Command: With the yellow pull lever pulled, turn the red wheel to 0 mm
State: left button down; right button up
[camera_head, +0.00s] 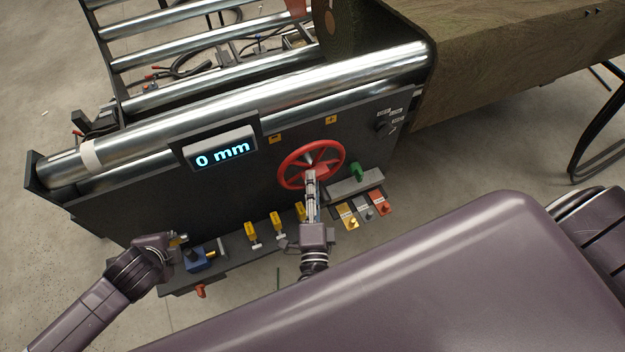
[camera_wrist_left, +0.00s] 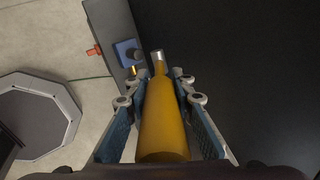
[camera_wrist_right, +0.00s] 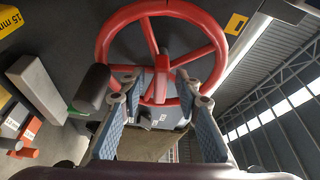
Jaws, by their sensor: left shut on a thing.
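The yellow pull lever (camera_wrist_left: 163,125) lies between the fingers of my left gripper (camera_wrist_left: 160,95), which is shut on it. In the head view my left gripper (camera_head: 178,240) is at the left end of the machine's front, beside a blue box, and mostly hides the lever. The red wheel (camera_head: 335,152) is upright on the dark front panel. My right gripper (camera_head: 311,178) is at its lower rim. In the right wrist view its open fingers stand on either side of a red part of the wheel (camera_wrist_right: 205,35). The display (camera_head: 223,152) reads "0 mm".
The blue box (camera_head: 195,260) sits on the lower ledge, with several yellow-tagged levers (camera_head: 251,232) to its right. Metal rollers (camera_head: 290,95) run above the panel.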

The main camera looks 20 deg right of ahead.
pick_arm(q)
jog(key=shift+s+a+f, duration=0.15)
jog(key=shift+a+f, duration=0.1)
jog(key=shift+a, duration=0.2)
pick_arm(e)
jog(key=v, duration=1)
jog(key=shift+s+f, duration=0.15)
jog(key=shift+s, duration=0.2)
jog(key=shift+s+a, duration=0.1)
jog(key=s, duration=0.4)
jog(key=shift+s, duration=0.35)
pick_arm(q)
jog(key=shift+d+r+p, duration=0.1)
jog(key=shift+d+p, duration=0.05)
jog(key=shift+p, duration=0.25)
pick_arm(e)
jog(key=shift+r, duration=0.4)
pick_arm(q)
jog(key=shift+s+d, duration=0.1)
jog(key=shift+d, duration=0.15)
dwell(0.3)
